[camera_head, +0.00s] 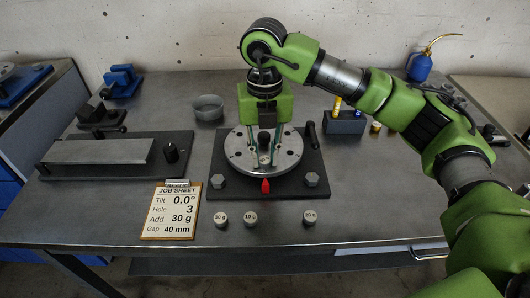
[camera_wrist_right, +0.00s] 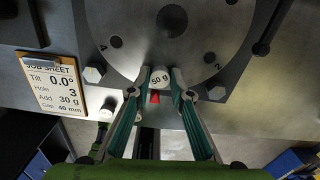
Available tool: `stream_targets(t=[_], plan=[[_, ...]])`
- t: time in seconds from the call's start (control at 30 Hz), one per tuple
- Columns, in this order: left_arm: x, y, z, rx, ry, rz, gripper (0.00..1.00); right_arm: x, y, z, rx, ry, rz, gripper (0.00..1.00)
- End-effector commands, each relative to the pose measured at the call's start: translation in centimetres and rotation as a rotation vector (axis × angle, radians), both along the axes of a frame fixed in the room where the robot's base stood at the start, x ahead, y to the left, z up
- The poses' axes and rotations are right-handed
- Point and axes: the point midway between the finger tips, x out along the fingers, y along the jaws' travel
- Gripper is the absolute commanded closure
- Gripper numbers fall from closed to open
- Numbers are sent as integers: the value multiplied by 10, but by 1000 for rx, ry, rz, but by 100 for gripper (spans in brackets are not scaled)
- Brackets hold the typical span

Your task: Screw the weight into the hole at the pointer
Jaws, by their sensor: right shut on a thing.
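The round metal rotor disc (camera_head: 285,150) lies on a dark base plate, and it fills the top of the right wrist view (camera_wrist_right: 215,30). The red pointer (camera_head: 265,186) is at the disc's near edge; its tip shows in the wrist view (camera_wrist_right: 154,97). My right gripper (camera_head: 264,160) comes down over the near part of the disc. Its fingers are shut on a small pale weight (camera_wrist_right: 161,77), at the rim in line with the pointer. The label looks like 50 g but is hard to read. The hole under the weight is hidden. My left gripper is out of view.
Three loose weights (camera_head: 250,218) stand on the table in front of the base plate. The job sheet (camera_head: 171,212) reads tilt 0.0°, hole 3, add 30 g, gap 40 mm. A grey bowl (camera_head: 207,107) and a flat metal fixture (camera_head: 100,152) stand to the left.

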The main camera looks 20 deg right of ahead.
Motion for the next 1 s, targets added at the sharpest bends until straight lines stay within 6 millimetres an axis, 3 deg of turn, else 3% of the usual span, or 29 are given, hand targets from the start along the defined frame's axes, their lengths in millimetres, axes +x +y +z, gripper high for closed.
stream_targets(t=[0.43,0.47,0.5,0.53,1.0], plan=[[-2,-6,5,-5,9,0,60,-4,1,-5,-4,13,-566,100],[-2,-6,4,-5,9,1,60,-4,1,-5,-3,13,-570,75],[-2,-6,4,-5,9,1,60,-4,1,-5,-4,12,-566,65],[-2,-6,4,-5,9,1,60,-3,1,-5,-4,12,-565,61],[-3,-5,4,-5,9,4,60,-1,0,-3,-1,5,-565,66]])
